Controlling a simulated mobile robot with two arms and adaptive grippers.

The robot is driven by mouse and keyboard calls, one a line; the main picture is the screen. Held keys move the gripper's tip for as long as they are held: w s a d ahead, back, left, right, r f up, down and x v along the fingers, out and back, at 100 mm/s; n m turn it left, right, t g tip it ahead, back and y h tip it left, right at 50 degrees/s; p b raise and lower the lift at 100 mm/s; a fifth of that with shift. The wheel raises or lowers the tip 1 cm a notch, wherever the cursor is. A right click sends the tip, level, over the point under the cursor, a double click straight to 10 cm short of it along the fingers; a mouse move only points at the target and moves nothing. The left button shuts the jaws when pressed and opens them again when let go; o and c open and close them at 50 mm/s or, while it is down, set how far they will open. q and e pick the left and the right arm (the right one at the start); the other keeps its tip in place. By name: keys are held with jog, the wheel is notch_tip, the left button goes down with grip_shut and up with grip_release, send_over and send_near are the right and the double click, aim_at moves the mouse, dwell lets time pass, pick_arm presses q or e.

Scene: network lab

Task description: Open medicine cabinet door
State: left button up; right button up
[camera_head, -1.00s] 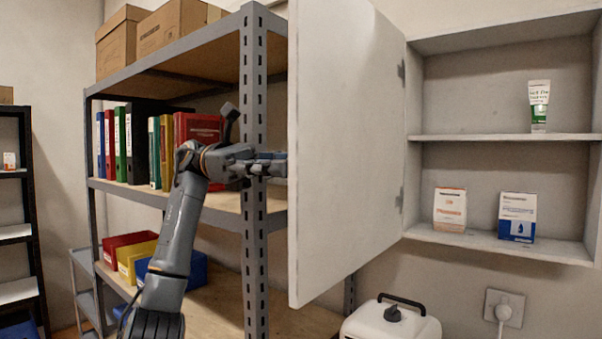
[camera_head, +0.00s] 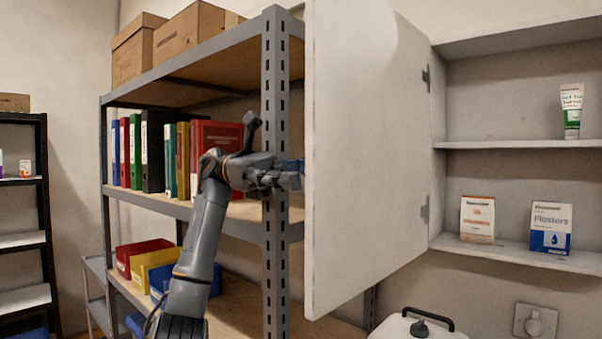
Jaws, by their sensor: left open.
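The white medicine cabinet door (camera_head: 365,150) stands swung wide open on its hinges toward the left. The open cabinet (camera_head: 505,100) shows a white and green tube (camera_head: 571,110) on its upper shelf. A white and orange box (camera_head: 477,219) and a white and blue box (camera_head: 551,228) stand on its lower shelf. My left gripper (camera_head: 288,178) is open at the left of the door's free edge, in front of the shelving post. Its fingertips are close to the door's edge; whether they touch it I cannot tell. My right gripper is out of view.
A grey metal shelf unit (camera_head: 276,120) with several binders (camera_head: 153,150), cardboard boxes (camera_head: 190,35) and coloured bins (camera_head: 150,262) stands behind my left arm. A white container (camera_head: 400,328) is below the door. A black shelf (camera_head: 45,190) stands far left.

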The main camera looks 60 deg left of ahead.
pick_arm(q)
jog(key=v, duration=0.7)
jog(key=shift+a, duration=0.3)
dwell(0.8)
